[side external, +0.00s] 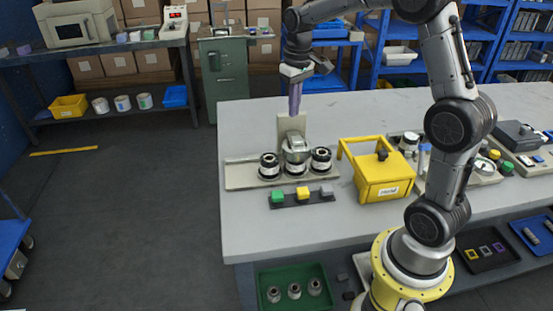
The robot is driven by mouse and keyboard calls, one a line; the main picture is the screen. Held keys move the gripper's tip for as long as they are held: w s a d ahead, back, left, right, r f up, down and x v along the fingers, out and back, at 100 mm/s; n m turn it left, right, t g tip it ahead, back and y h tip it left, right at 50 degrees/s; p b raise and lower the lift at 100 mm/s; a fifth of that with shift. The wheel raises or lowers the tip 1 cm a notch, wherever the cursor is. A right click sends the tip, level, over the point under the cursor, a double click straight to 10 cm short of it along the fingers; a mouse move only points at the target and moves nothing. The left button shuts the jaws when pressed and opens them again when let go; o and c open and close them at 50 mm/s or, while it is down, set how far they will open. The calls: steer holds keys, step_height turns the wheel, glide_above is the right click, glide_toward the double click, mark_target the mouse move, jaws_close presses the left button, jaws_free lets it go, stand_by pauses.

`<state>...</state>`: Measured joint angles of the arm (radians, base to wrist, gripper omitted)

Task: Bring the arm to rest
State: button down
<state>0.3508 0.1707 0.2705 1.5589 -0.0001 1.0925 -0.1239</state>
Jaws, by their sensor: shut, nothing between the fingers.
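My gripper (296,99) points down above the back left part of the grey worktable (245,225). Its long purplish fingers are together, with nothing between them. Below it stands a small fixture with an upright beige plate (284,130) and a metal part (296,144). The fingertips look a little above this fixture; the exact gap is hard to tell. My arm arches from its base at the lower right up and over the table.
Black-and-silver rolls (269,165) stand on a beige base. Green, yellow and grey blocks (303,196) lie in front. A yellow box (383,180) with a handle stands to the right. More equipment (518,135) fills the table's right side. The front left tabletop is clear.

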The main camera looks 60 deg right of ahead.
steer(key=s+a+r+n+t, duration=0.2)
steer(key=s+a+r+t, duration=0.1)
steer(key=s+a+r, duration=0.8)
steer(key=s+a+f+t, duration=0.1)
steer(key=s+f, duration=0.2)
steer(key=s, duration=0.3)
steer(key=s+a+f+t, duration=0.1)
steer(key=s+a+f, duration=0.1)
steer(key=s, duration=0.4)
steer(key=shift+s+a+f+n, duration=0.15)
steer(key=shift+a+f+n, duration=0.15)
steer(key=shift+f, duration=0.2)
